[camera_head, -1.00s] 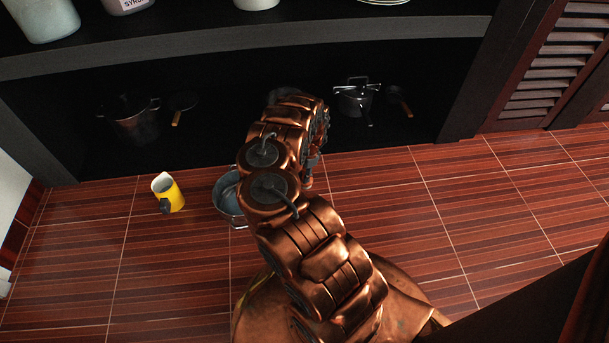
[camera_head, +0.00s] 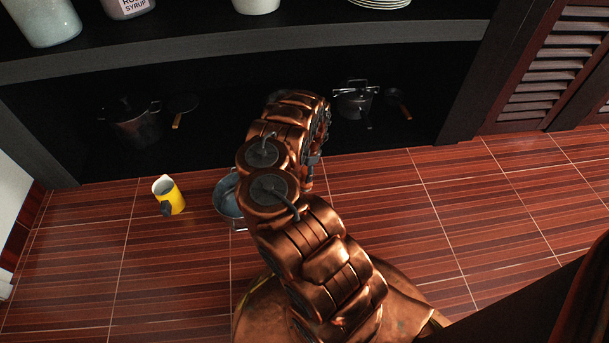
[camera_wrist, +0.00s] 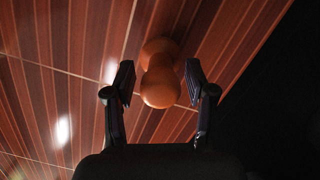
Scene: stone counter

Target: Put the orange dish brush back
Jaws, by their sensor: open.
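An orange thing with a rounded knob end, which looks like the orange dish brush (camera_wrist: 160,86), shows in the wrist view above the striped floor. My gripper (camera_wrist: 160,82) is open, with one dark finger on each side of the knob. The left finger is apart from it; the right finger is close, and I cannot tell if it touches. In the head view my arm hides the gripper and the brush.
A yellow jug (camera_head: 170,196) and a metal pot (camera_head: 228,200) stand on the floor left of my arm. The low shelf holds a dark pot (camera_head: 135,122), a lidded pot (camera_head: 355,100) and pans. Jars and plates (camera_head: 380,2) sit above. Floor at right is clear.

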